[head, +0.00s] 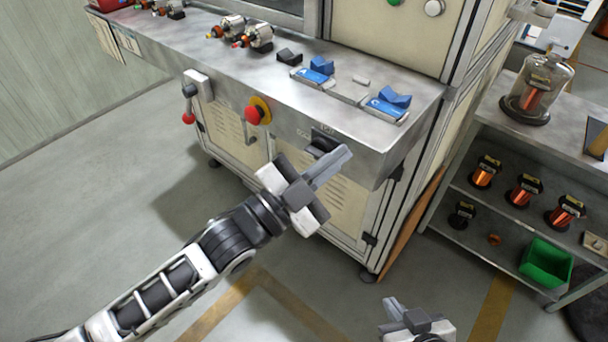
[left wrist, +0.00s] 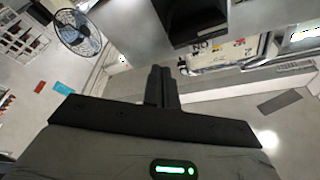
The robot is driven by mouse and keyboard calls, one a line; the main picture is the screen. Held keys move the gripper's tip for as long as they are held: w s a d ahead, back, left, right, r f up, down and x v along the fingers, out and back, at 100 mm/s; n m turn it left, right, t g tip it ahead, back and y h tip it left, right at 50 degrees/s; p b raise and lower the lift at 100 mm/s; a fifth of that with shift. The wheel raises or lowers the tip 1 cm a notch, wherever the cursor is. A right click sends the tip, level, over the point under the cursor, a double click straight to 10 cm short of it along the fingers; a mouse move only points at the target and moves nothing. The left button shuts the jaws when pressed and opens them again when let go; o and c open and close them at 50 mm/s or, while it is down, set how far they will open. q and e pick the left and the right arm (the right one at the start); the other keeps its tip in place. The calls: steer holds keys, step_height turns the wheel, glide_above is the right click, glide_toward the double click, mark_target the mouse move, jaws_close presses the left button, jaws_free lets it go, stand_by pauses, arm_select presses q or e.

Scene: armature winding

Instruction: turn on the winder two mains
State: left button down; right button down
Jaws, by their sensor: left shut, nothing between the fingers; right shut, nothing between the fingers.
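The winder (head: 350,120) is a cream and grey cabinet with a metal top. On its front face, below the right part of the top, is a black switch-like block (head: 321,141) beside small lettering. My left gripper (head: 342,158) is shut and empty, its fingertips just in front of and slightly right of this block. I cannot tell whether they touch. In the left wrist view the closed fingers (left wrist: 162,76) point toward a dark block (left wrist: 195,22) with a label nearby. The switch's position cannot be read. My right gripper (head: 392,306) is shut and empty at the bottom edge, away from the cabinet.
A red emergency button (head: 252,115) on a yellow base and a red-knobbed lever (head: 188,104) stick out from the cabinet front. Blue fixtures (head: 388,102) and several armatures (head: 258,36) sit on top. At right, a shelf (head: 480,205) holds copper spools and a green bin (head: 546,262).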

mark_target(319, 153)
arm_select(q)
steer(key=a+f, duration=0.1)
steer(key=w+a+f, duration=0.1)
steer(key=f, duration=0.1)
steer(key=shift+w+a+f, duration=0.1)
steer(key=shift+f, duration=0.05)
steer(key=shift+w, duration=0.1)
arm_select(e)
steer(key=shift+s+d+f, duration=0.1)
steer(key=shift+s+d, duration=0.05)
steer(key=shift+s, duration=0.15)
stand_by(0.4)
